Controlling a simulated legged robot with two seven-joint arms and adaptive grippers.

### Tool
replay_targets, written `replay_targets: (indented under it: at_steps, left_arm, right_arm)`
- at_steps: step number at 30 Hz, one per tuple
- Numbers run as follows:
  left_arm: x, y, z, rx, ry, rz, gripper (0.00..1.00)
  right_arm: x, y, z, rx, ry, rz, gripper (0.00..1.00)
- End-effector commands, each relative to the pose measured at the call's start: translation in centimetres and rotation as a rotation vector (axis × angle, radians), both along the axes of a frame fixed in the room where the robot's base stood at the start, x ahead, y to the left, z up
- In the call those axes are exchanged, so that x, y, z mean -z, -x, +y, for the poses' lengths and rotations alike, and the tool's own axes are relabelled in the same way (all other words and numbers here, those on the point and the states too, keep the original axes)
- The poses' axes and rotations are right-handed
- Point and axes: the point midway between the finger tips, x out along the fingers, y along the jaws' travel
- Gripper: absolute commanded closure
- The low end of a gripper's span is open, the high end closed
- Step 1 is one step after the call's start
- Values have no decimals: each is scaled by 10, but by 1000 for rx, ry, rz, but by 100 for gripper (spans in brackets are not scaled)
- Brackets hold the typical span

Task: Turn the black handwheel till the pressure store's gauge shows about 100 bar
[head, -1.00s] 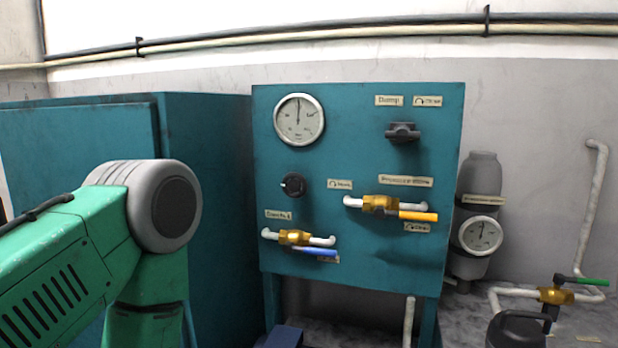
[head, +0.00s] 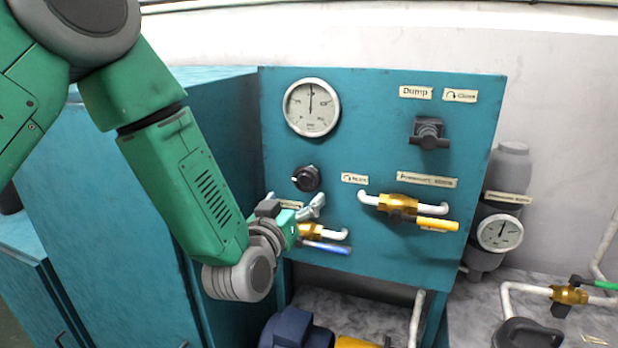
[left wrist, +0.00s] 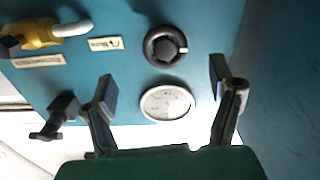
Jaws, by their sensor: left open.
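The black handwheel (head: 306,178) is a small round knob on the teal panel, beside a "More" label. In the left wrist view the handwheel (left wrist: 165,46) shows upside down, beyond the fingertips. The pressure store (head: 510,170) is a grey cylinder right of the panel; its gauge (head: 500,233) has a needle pointing roughly up, with figures too small to read. My left gripper (head: 292,206) is open and empty, just below the handwheel in the head view. Its fingers (left wrist: 163,86) are spread wide and apart from the handwheel. My right gripper is out of view.
A panel gauge (head: 311,107) sits above the handwheel. A blue-lever valve (head: 325,246) is close below my left gripper. A yellow-lever valve (head: 405,208) and the black Dump handle (head: 429,133) are to the right. A teal cabinet (head: 110,210) stands left.

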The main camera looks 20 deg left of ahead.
Motion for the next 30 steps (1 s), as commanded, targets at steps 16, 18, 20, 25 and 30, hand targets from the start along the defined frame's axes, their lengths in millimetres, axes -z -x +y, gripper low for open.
replay_targets:
  at_steps: [16,18,20,25,30]
  left_arm:
    - [0,-82,-3,0,0,1,23]
    - [0,-84,-4,1,-1,2,23]
    - [0,-84,-4,1,-1,2,23]
    - [0,-84,-3,1,0,2,23]
    - [0,-84,-3,1,0,2,74]
  right_arm:
    - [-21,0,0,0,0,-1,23]
    - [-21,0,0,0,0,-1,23]
    - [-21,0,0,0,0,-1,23]
    - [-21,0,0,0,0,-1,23]
    - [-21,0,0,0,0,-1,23]
